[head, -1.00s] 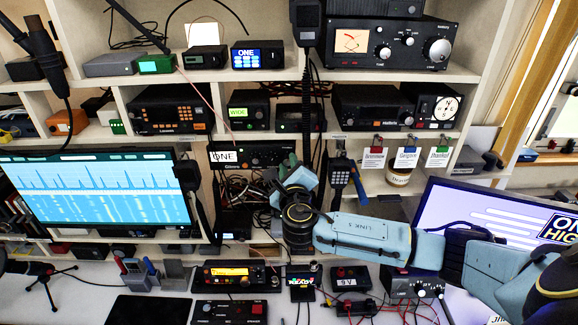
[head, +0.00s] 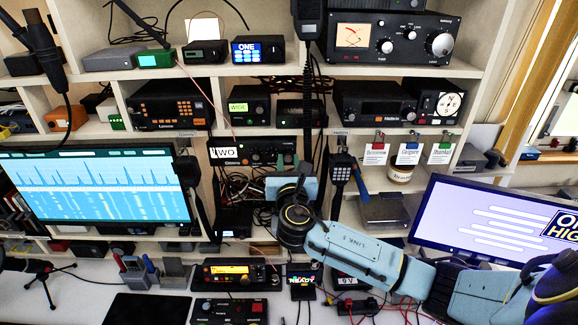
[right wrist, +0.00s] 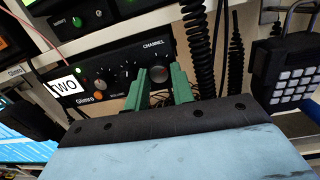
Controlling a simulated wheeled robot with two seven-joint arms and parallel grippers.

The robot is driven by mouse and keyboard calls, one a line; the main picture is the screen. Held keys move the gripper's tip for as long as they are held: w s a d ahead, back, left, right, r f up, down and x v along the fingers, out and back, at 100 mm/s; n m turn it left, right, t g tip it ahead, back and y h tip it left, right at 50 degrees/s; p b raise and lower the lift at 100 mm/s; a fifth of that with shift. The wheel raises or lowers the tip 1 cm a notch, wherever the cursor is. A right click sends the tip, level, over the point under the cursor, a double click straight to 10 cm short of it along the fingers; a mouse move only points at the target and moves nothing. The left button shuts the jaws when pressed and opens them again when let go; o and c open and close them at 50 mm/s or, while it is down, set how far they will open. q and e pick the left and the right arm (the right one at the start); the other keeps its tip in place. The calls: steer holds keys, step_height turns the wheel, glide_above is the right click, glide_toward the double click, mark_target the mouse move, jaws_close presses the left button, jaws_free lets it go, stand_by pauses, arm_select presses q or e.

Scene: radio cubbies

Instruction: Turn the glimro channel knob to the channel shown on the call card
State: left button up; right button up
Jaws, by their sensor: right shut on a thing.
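The Glimro radio (head: 250,152) sits in a middle cubby in the head view, with a white tag reading TWO (head: 224,153). In the right wrist view the radio (right wrist: 110,65) shows a green light, several knobs and the word CHANNEL above its rightmost knob (right wrist: 158,73). My right gripper (right wrist: 160,80) is shut on that channel knob, a green finger on each side; the fingers hide most of it. In the head view my right gripper (head: 287,162) reaches the radio's right end. I cannot make out a call card for certain. My left gripper is not in view.
A screen at right (head: 500,222) shows large, partly cut-off lettering with HIGH. A small blue display (head: 258,50) on the upper shelf reads ONE. A coiled black cord (right wrist: 197,45) hangs close right of my gripper, and a keypad handset (right wrist: 285,75) hangs further right.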

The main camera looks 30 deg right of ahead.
steer(key=m+b, duration=0.1)
steer(key=m, duration=0.3)
steer(key=shift+f+h, duration=0.1)
steer(key=shift+h, duration=0.2)
steer(key=m+b, duration=0.2)
steer(key=m, duration=0.2)
steer(key=shift+a, duration=0.1)
steer(key=m+b, duration=0.2)
steer(key=m, duration=0.2)
steer(key=shift+w+m+g+h, duration=0.1)
steer(key=shift+m+g+h, duration=0.3)
steer(key=shift+a+r+m+b, duration=0.15)
steer(key=shift+m+b, duration=0.4)
steer(key=shift+m, duration=1.25)
steer(key=o, duration=1)
